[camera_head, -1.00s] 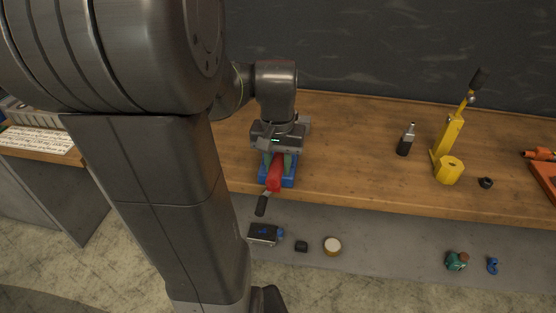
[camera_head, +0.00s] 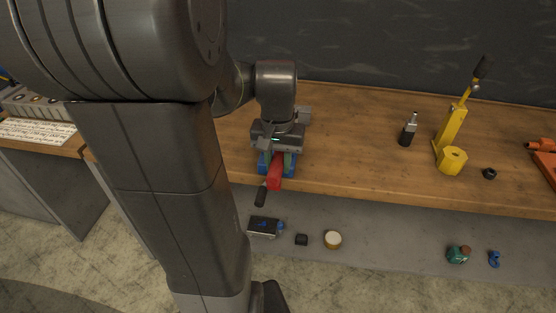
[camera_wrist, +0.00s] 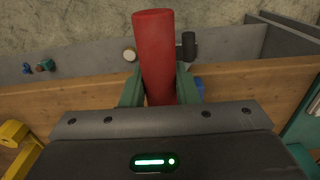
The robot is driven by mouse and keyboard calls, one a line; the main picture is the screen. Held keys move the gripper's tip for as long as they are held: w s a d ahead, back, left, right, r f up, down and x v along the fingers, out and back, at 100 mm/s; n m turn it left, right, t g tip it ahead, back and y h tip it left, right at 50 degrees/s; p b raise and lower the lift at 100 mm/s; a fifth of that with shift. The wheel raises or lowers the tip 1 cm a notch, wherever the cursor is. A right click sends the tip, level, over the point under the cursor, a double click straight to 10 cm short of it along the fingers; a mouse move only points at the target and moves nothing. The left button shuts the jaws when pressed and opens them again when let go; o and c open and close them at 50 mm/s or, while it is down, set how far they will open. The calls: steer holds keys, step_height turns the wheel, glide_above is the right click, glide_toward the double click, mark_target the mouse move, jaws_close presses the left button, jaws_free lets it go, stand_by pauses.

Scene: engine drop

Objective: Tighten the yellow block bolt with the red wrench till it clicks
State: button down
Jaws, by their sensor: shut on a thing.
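My gripper (camera_head: 277,161) is shut on the red wrench (camera_head: 274,175), above the bench's front edge. In the wrist view the wrench's thick red cylinder (camera_wrist: 155,55) stands between the two green fingers (camera_wrist: 160,92). A blue piece (camera_head: 265,165) shows around and beneath the gripper; its contact with the wrench is unclear. On the bench at right stand a yellow post with a black-tipped lever (camera_head: 451,130) and a yellow six-sided piece with a hole (camera_head: 452,161). I cannot tell which is the block bolt. The wrench is well left of both.
A small black bottle-like tool (camera_head: 408,131) stands between my gripper and the yellow post. A black nut (camera_head: 489,174) lies right of the yellow piece, with an orange item (camera_head: 541,146) at the edge. A dark rod (camera_head: 261,194) shows by the wrench. Small parts lie below the bench.

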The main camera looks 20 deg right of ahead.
steer(key=shift+f+b, duration=0.6)
steer(key=shift+f, duration=0.4)
steer(key=c, duration=1.9)
jaws_free()
steer(key=shift+c, duration=0.2)
jaws_close()
